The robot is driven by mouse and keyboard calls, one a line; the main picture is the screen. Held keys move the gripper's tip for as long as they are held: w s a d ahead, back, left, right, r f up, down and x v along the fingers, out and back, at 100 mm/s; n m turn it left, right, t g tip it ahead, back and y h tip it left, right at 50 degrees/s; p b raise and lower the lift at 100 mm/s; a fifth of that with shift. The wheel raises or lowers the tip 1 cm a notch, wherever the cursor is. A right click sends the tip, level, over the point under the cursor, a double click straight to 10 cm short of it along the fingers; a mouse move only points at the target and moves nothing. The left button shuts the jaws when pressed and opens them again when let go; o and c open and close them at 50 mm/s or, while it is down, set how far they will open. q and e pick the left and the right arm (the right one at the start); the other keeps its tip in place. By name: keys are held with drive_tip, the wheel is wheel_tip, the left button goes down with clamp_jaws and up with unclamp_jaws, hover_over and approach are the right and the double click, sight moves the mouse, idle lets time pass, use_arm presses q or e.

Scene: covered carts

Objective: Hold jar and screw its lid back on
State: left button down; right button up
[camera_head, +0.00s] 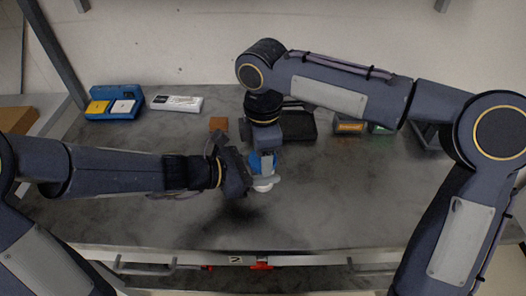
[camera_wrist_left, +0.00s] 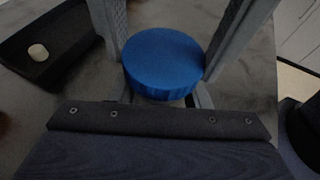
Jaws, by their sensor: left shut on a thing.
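A round blue lid (camera_wrist_left: 163,62) fills the middle of the left wrist view, top face up. It shows in part in the head view (camera_head: 254,163). The jar is mostly hidden; a white bit (camera_head: 263,187) below the lid looks like part of it. My left gripper (camera_head: 256,180) reaches in from the left and is shut on the jar, under the lid. My right gripper (camera_head: 266,162) points down from above, its two fingers flanking the lid (camera_wrist_left: 166,55). The fingers look close to the lid's sides; whether they press on it, or the lid sits on the jar, I cannot tell.
At the back of the grey table (camera_head: 350,200) are a blue box (camera_head: 115,102) with yellow and white squares, a white device (camera_head: 177,103), an orange-brown block (camera_head: 219,124), a black tray (camera_head: 300,124) and small boxes (camera_head: 349,127). The front and right of the tabletop are clear.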

drive_tip(key=shift+m, duration=1)
drive_tip(key=o, duration=1.2)
drive_tip(key=shift+c, duration=0.2)
drive_tip(key=shift+r, duration=0.1)
wheel_tip(320, 180, up, 12)
use_arm(q)
drive_tip(key=c, duration=0.7)
unclamp_jaws()
